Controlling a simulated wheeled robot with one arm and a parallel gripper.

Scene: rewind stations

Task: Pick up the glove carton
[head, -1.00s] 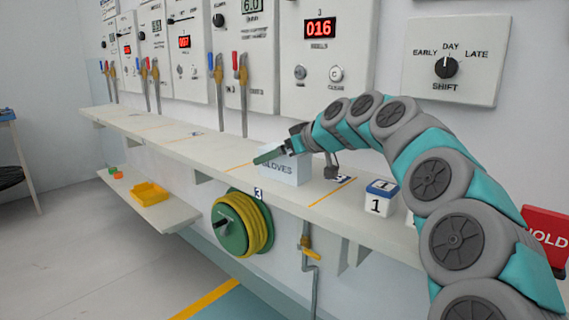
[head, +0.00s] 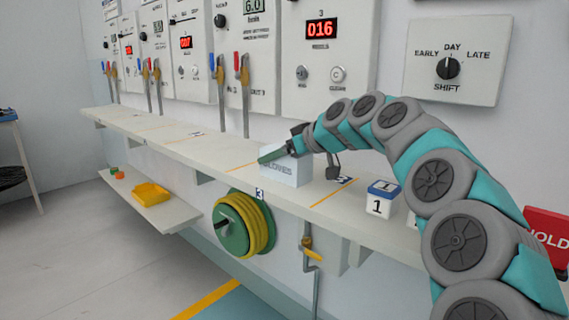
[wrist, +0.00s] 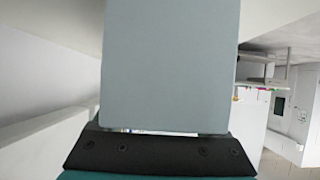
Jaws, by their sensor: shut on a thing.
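The glove carton (head: 287,174) is a pale box marked "GLOVES" at the long white shelf, below the panel with the red 016 display. My gripper (head: 274,155) is at the top of the carton and shut on it; part of the lettering is covered. In the wrist view the carton's plain grey face (wrist: 172,65) fills the middle, close against the dark gripper edge (wrist: 160,152). I cannot tell whether the carton's base touches the shelf.
A white block marked 1 (head: 380,205) with a blue top stands on the shelf (head: 225,158) to the right. A yellow hose reel (head: 240,225) hangs below. Levers (head: 243,95) rise behind the shelf to the left. A yellow tray (head: 152,193) sits on a lower shelf.

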